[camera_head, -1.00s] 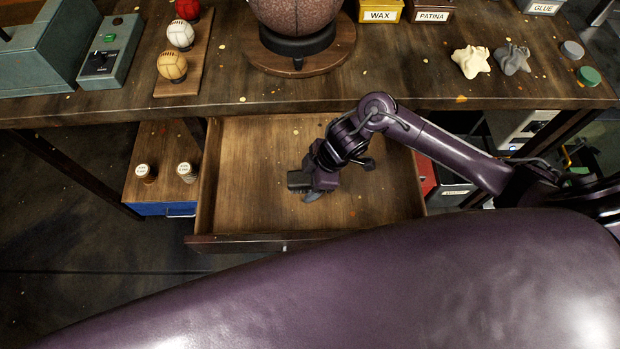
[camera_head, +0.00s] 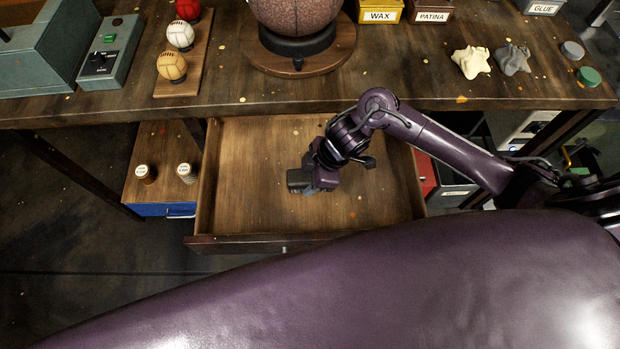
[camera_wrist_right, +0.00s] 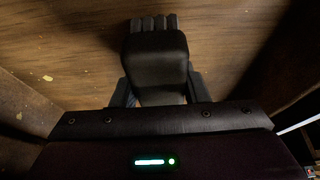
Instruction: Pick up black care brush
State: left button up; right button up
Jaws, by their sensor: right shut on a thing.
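The black care brush (camera_head: 297,181) is in the open wooden drawer (camera_head: 255,217), at the tip of my right gripper (camera_head: 310,189). In the right wrist view the brush (camera_wrist_right: 156,62) shows as a dark block with a row of grey bristle tufts at its far end. My right gripper (camera_wrist_right: 157,92) is shut on it, one finger at each side. I cannot tell whether the brush still touches the drawer floor. My left gripper does not show in any view.
The drawer walls stand around the gripper, and the workbench edge (camera_head: 270,107) lies just beyond. On the bench are a large brown ball (camera_head: 297,15) on a stand and small balls on a wooden board (camera_head: 196,60). Two capped bottles (camera_head: 186,172) stand left of the drawer.

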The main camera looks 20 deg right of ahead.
notch_tip(320, 180, up, 20)
jog(key=p, duration=0.5)
jog(key=shift+f, duration=0.25)
